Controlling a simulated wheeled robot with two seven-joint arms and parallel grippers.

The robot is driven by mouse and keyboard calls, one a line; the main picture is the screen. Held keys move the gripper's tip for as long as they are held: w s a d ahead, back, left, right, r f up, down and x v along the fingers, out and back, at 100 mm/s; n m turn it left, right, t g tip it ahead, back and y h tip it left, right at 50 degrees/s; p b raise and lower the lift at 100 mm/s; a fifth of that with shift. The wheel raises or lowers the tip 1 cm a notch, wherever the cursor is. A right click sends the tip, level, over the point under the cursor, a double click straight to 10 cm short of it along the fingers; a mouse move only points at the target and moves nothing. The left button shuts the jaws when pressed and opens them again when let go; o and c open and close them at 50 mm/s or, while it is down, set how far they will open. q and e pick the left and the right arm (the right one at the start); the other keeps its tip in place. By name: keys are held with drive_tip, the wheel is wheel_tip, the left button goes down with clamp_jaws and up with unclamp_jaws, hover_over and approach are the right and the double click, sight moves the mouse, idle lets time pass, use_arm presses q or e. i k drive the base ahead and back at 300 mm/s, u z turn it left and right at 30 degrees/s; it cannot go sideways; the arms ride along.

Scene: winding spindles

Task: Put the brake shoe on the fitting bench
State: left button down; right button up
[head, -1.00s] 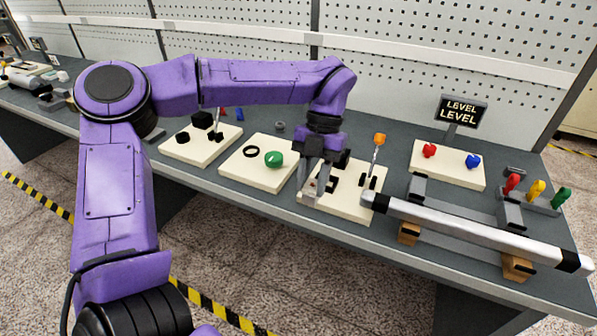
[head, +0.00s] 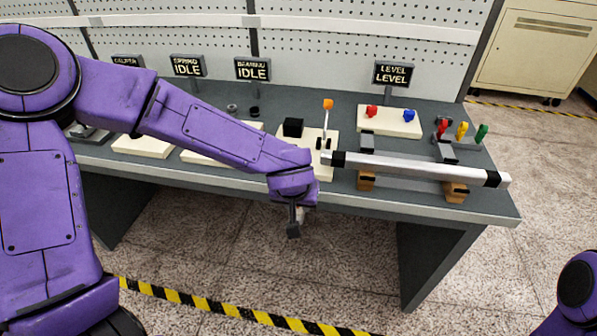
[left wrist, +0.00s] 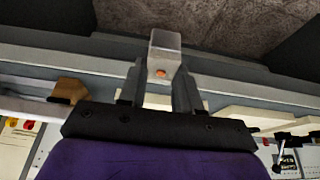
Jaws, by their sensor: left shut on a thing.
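My left gripper (head: 294,226) hangs in front of the near edge of a long grey bench (head: 345,202), clear of the boards. The left wrist view shows its two fingers (left wrist: 160,88) shut on a pale grey block (left wrist: 165,45) with an orange spot, apparently the brake shoe. The block is hard to make out in the head view. No label in view tells whether this grey bench is the fitting bench. My right gripper is out of view; only part of my right arm shows at the lower right.
A cream board (head: 326,172) holds a black block (head: 293,127) and an orange-knobbed lever (head: 327,112). A silver bar (head: 420,168) lies on supports to the right. Behind are a red-and-blue-knob board (head: 390,123) and a LEVEL sign (head: 393,74). The floor in front is open, with striped tape (head: 230,315).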

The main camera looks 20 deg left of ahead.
sight(310, 121)
drive_tip(key=z, duration=1.55)
drive_tip(key=k, duration=1.1)
drive_tip(key=u, duration=1.55)
drive_tip(key=i, duration=0.5)
drive_tip(key=z, duration=0.05)
